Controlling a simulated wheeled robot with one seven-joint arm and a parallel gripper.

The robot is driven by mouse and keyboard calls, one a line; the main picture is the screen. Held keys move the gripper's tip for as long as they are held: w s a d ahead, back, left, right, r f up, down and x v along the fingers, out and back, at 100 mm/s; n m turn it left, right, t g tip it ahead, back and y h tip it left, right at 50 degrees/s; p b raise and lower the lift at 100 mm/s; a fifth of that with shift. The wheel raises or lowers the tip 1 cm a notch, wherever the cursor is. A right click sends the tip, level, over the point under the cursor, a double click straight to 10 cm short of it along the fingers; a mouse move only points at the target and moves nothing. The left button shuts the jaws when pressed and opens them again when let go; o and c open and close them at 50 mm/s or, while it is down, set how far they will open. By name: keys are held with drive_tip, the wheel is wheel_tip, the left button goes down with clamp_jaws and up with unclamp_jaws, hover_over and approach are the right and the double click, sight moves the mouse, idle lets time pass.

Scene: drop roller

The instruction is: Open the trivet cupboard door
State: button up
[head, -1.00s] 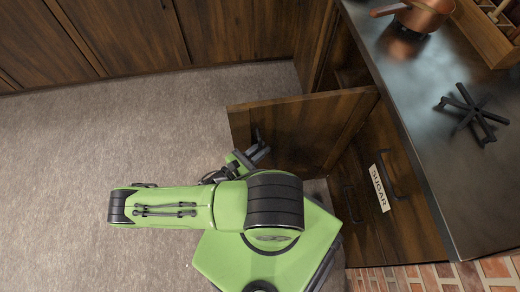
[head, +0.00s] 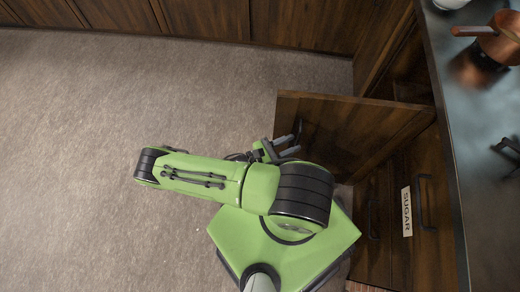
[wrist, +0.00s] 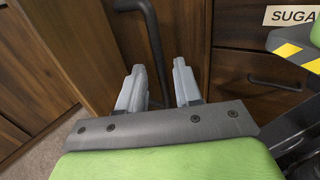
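The dark wooden cupboard door (head: 345,125) stands swung out from the cabinet front, roughly square to it, in the head view. Its black bar handle (head: 301,128) is on the door face near the free edge. My gripper (head: 290,146) is beside that handle. In the wrist view my gripper (wrist: 160,85) has its two grey fingers apart, with the black handle (wrist: 155,40) showing between them. I cannot tell whether either finger touches it. The black trivet (head: 509,147) is on the counter, partly cut off by the right edge.
A drawer (head: 428,180) labelled SUGAR, with a black handle, is right of the door. A copper pan (head: 500,45) stands on the dark counter (head: 455,75). More cabinets (head: 205,18) line the back. The grey floor (head: 110,90) to the left is clear.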

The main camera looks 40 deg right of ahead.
drive_tip(key=w+a, duration=0.2)
drive_tip(key=a, duration=1)
drive_tip(key=shift+w, duration=0.2)
drive_tip(key=shift+a, duration=0.1)
